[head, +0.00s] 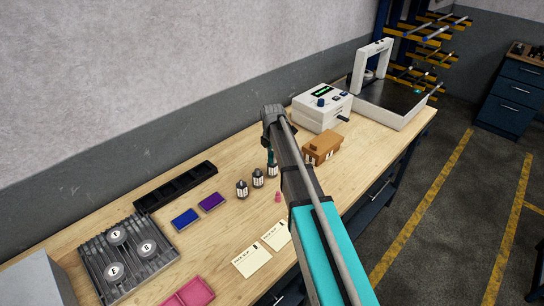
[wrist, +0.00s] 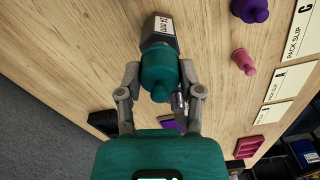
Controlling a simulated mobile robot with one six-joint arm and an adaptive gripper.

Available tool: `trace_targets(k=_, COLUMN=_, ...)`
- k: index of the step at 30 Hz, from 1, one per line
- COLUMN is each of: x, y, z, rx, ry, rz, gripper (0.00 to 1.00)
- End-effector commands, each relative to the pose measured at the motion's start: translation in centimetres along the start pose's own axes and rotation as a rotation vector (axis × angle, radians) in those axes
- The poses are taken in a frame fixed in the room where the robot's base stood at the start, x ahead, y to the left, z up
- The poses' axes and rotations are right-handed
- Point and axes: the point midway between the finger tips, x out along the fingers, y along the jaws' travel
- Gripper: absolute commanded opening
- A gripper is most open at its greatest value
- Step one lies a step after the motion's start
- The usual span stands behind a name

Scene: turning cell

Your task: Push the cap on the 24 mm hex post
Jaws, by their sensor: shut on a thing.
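The teal cap (wrist: 158,72) sits between the two fingers of my gripper (wrist: 160,84), which is shut on it. The cap's wide end is in line with the top of the dark hex post (wrist: 165,24) labelled 24 mm, touching or very close to it. I cannot tell how far the cap is on. In the head view a bit of teal (head: 270,156) shows just above the rightmost post (head: 272,171), and my arm hides most of the gripper. Two other dark labelled posts (head: 242,189) (head: 257,179) stand to its left, bare on top.
A purple cap (wrist: 250,9) and a pink cap (wrist: 243,62) stand on the bench near the post. Paper slips (head: 251,260), blue (head: 185,218) and purple (head: 211,202) boxes and a black tray (head: 150,202) lie nearby. A brown box (head: 322,149) stands right of my arm.

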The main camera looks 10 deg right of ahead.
Motion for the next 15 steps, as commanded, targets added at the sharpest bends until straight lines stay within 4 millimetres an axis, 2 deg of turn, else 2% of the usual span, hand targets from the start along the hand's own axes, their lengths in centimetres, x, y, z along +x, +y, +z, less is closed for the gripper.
trace_targets(k=10, x=-0.01, y=-0.01, z=0.02, rx=0.0, ry=0.0, rz=0.0, gripper=0.32)
trace_targets(k=11, x=-0.01, y=-0.01, z=0.03, rx=0.0, ry=0.0, rz=0.0, gripper=0.52)
trace_targets(k=15, x=-0.01, y=-0.02, z=0.03, rx=0.0, ry=0.0, rz=0.0, gripper=0.78)
